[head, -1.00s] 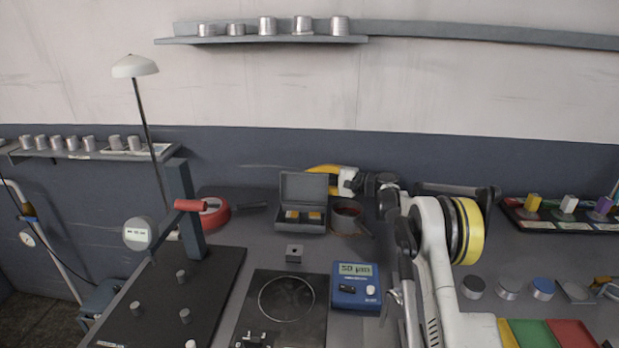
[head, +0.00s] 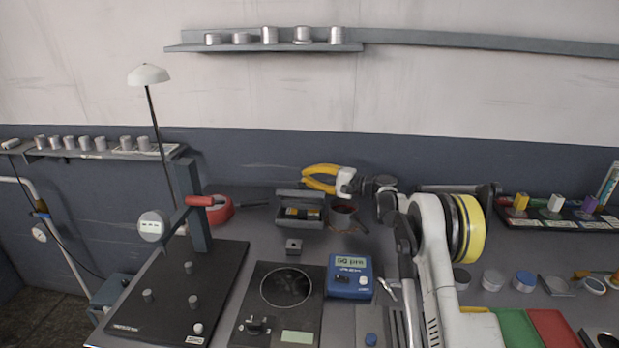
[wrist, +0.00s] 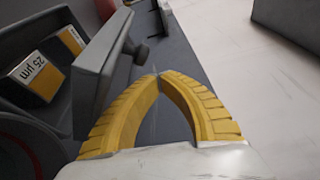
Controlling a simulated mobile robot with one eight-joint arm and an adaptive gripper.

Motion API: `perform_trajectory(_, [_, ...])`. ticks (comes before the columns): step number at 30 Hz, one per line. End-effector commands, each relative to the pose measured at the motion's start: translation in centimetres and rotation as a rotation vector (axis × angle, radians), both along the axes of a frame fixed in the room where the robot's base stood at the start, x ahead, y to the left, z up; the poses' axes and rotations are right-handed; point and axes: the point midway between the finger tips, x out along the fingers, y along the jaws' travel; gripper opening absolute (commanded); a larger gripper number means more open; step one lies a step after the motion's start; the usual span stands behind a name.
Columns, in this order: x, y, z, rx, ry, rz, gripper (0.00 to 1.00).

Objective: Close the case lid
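The grey case (head: 299,224) stands open at the back middle of the bench, with blocks marked in yellow inside. Its lid (head: 300,193) is raised at the rear and shows as a low strip in the head view. In the wrist view the lid (wrist: 104,75) is a tilted grey panel, with the labelled blocks beyond it on the left. My gripper (head: 304,174) is behind the lid, on the side away from the blocks. Its yellow fingers (wrist: 158,76) meet at the tips with nothing between them. Whether they touch the lid is unclear.
A small grey block (head: 293,246) and a blue meter (head: 349,277) are in front. A black stand (head: 196,225) rises at left.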

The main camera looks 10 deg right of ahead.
Motion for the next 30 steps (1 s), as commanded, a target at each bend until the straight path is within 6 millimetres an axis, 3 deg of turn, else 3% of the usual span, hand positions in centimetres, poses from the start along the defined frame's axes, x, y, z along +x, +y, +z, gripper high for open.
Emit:
perform_trajectory(18, [-3.3,1.4,-0.4,0.001,0.001,0.0,0.0])
perform_trajectory(30, [-4.0,1.6,-0.7,0.001,0.002,0.0,0.0])
